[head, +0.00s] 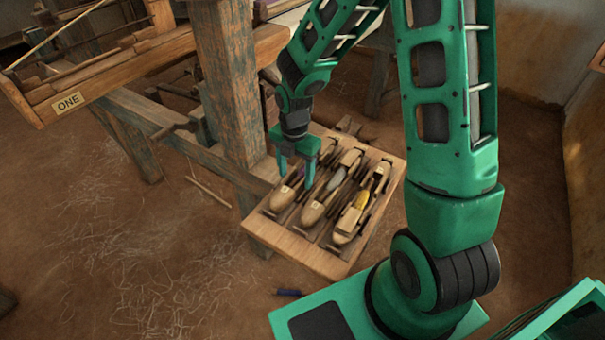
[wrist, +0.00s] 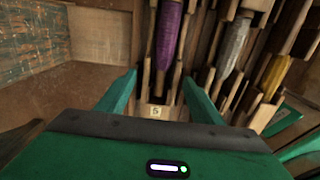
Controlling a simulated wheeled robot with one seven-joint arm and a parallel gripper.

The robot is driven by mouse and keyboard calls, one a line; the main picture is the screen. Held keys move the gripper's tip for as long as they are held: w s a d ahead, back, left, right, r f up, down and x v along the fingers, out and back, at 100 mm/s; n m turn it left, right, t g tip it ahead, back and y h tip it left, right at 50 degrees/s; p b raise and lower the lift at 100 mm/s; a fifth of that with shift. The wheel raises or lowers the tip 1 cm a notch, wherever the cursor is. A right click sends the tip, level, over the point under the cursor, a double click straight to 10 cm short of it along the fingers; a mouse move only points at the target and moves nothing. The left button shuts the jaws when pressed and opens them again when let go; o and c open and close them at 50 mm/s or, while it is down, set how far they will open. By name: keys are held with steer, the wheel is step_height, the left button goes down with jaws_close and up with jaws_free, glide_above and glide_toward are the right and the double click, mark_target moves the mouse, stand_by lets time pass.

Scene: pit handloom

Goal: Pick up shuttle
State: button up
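Three boat-shaped wooden shuttles lie side by side in a wooden tray (head: 290,243). The left shuttle (head: 282,199) carries purple yarn (wrist: 168,35), the middle shuttle (head: 312,212) grey yarn (wrist: 234,42) and the right shuttle (head: 344,231) yellow yarn (wrist: 272,76). My gripper (head: 297,178) is over the left shuttle, pointing down, its fingers apart on either side of it. In the wrist view the purple-wound shuttle shows between the open fingers (wrist: 160,84). I see no finger closed on it; the exact height gap cannot be told.
A thick wooden loom post (head: 229,85) stands close left of the tray. A beam with a plate reading ONE (head: 69,103) is at upper left. A small dark blue object (head: 288,292) lies on the floor in front. The earthen floor at left holds scattered threads.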

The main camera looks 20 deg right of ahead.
steer(key=c, duration=1)
steer(key=shift+r, duration=0.1)
steer(key=shift+r, duration=2.05)
steer(key=s+a+r, duration=0.1)
steer(key=a+r, duration=0.1)
steer(key=a, duration=0.1)
steer(key=s+a+r, duration=0.2)
steer(key=a, duration=0.2)
steer(key=s+a+r, duration=0.2)
steer(key=a, duration=0.1)
steer(key=shift+a+r, duration=0.35)
steer(key=shift+r, duration=0.05)
